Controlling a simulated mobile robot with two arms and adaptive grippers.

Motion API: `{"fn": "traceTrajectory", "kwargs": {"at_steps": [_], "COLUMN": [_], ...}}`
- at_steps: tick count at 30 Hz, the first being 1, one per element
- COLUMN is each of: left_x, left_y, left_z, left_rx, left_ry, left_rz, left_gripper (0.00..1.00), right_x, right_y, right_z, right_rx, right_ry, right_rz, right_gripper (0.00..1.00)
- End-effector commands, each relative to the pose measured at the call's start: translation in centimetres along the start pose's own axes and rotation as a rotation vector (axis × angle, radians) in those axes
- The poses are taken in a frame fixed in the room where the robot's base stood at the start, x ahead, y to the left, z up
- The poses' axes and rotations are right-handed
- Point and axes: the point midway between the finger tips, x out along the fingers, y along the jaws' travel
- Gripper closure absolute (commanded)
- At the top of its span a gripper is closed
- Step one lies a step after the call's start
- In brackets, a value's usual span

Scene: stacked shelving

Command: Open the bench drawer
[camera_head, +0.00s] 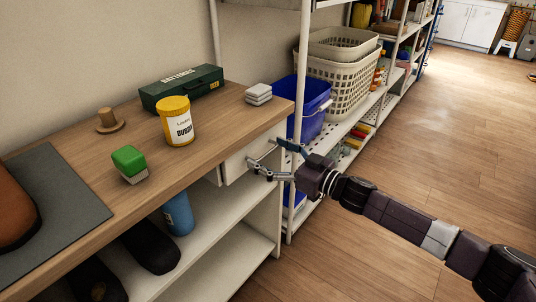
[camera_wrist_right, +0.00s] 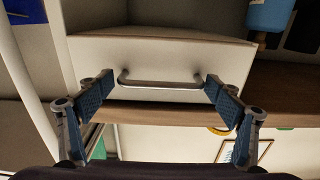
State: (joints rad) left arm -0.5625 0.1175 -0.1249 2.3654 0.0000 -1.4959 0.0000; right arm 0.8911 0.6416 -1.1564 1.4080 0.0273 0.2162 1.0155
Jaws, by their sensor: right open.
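The bench drawer (camera_head: 238,166) has a white front under the right end of the wooden bench top. It also shows in the right wrist view (camera_wrist_right: 160,58), with a metal bar handle (camera_wrist_right: 160,84) across its front. My right gripper (camera_head: 265,153) is at the drawer front, open. In the right wrist view, its two fingers (camera_wrist_right: 160,79) are spread, one near each end of the handle, with the handle between them. I cannot tell whether the fingertips touch it. My left gripper is not in view.
The bench top (camera_head: 215,122) holds a yellow can (camera_head: 177,121), a green box (camera_head: 182,88), a green-and-white block (camera_head: 130,164) and grey stacked pieces (camera_head: 258,93). A blue bottle (camera_head: 178,214) stands below. Shelving with a blue bin (camera_head: 309,106) is close beyond the gripper. Floor at right is clear.

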Motion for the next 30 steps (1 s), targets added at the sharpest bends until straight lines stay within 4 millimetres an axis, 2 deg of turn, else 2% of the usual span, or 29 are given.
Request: {"fn": "traceTrajectory", "kwargs": {"at_steps": [8,21,28,30], "left_x": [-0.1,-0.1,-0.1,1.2], "left_y": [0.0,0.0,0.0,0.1], "left_z": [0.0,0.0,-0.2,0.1], "left_rx": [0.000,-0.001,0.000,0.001], "left_ry": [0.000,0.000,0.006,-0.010], "left_rz": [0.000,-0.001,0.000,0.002], "left_gripper": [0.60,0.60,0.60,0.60], "right_x": [0.1,0.1,-0.2,-0.7], "right_y": [0.0,0.1,0.1,0.2], "right_z": [0.0,0.0,-0.1,-0.1], "right_rx": [0.000,0.000,0.000,0.000], "right_ry": [0.000,0.000,-0.001,-0.002], "right_rz": [0.000,0.002,0.003,0.004], "right_gripper": [0.16,0.65,0.65,0.65]}}
